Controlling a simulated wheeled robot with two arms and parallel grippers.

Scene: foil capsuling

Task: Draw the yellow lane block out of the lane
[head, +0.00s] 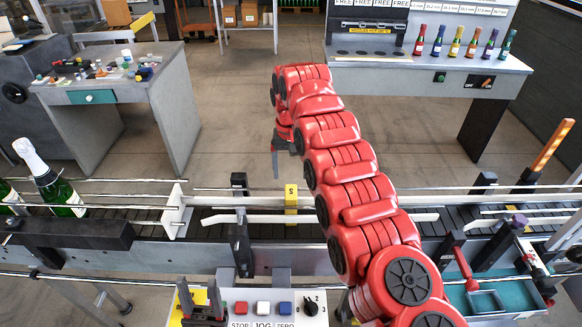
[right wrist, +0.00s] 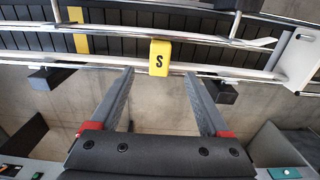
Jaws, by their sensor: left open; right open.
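The yellow lane block (head: 291,203), marked S, sits at the rails of the conveyor lane in the middle of the head view. In the right wrist view the block (right wrist: 159,58) lies just beyond my fingertips, centred between them. My right gripper (right wrist: 158,75) is open and empty, with a finger toward each side of the block and not closed on it. In the head view the right gripper (head: 277,160) hangs on the far side of the lane, partly hidden by my red arm. My left gripper (head: 199,292) is open and empty at the bottom, near the control panel.
Metal rails (head: 250,219) run along the dark conveyor. Green bottles (head: 62,195) stand on it at the left. A control panel (head: 260,308) is at the front. A cluttered table (head: 110,80) and a bench with small coloured bottles (head: 455,45) stand behind, with clear floor between.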

